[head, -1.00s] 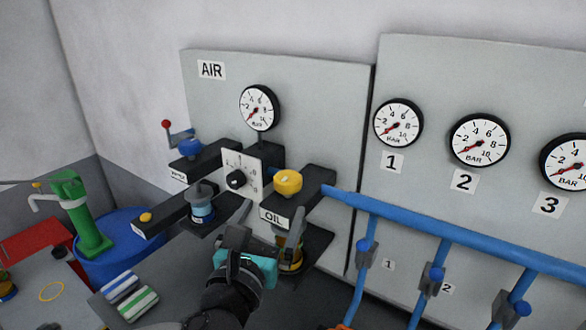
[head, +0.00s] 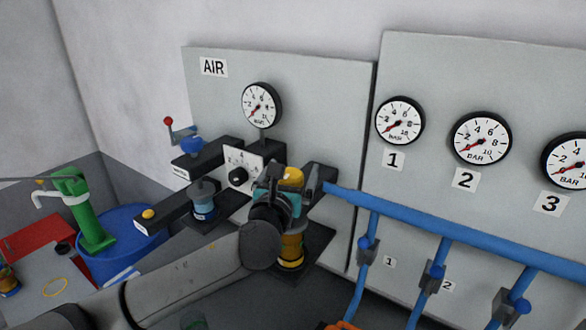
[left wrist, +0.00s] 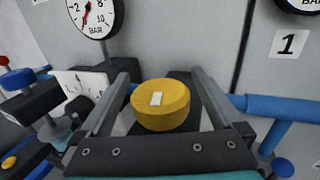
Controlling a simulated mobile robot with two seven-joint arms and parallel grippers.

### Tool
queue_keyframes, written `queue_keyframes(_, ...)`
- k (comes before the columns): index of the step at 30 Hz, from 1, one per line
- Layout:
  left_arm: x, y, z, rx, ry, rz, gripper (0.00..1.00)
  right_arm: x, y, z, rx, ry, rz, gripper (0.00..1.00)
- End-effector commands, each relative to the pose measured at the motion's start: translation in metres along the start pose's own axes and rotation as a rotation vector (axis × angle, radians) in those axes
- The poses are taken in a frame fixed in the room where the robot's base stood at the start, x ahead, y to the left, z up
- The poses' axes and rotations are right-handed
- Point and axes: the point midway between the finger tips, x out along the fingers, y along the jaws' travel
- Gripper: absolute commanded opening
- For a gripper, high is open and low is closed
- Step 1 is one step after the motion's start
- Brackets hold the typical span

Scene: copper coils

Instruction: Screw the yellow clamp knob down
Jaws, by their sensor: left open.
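The yellow clamp knob (left wrist: 161,105) is a round cap with a pale mark on top. In the left wrist view it sits between the two grey fingers of my left gripper (left wrist: 158,100), with a gap on each side. In the head view the knob (head: 293,177) shows only partly behind my left gripper (head: 292,178), on the dark oil bracket. My left gripper is open around the knob. The amber oil bowl (head: 291,248) hangs below the bracket. The OIL label is hidden in the head view.
Left of the knob are a dial plate (head: 240,174), a blue-banded bowl (head: 203,206) and a red-tipped lever (head: 170,123). A blue pipe (head: 450,232) runs off to the right. A blue drum (head: 120,240) and green pump (head: 84,212) stand at left.

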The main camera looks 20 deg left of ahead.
Motion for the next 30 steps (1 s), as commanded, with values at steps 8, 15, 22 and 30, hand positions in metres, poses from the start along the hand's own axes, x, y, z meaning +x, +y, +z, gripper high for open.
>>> queue_keyframes(8,0.0075,-0.0004,0.0,-0.001,0.0,-0.001,1.0,-0.0003,0.0001,-0.0009,-0.001,0.002,0.0,0.0)
queue_keyframes(15,0.0072,-0.0004,0.0,-0.001,0.0,-0.001,0.91,-0.0002,-0.0001,-0.0011,-0.001,0.002,0.0,0.0)
queue_keyframes(22,0.0071,-0.0003,0.0,-0.001,0.0,-0.001,0.65,-0.0002,-0.0003,-0.0011,-0.002,0.002,0.0,0.0)
queue_keyframes(30,0.007,-0.0002,0.0,-0.001,0.0,-0.001,0.35,-0.0002,-0.0004,-0.001,-0.002,0.001,-0.001,0.0)
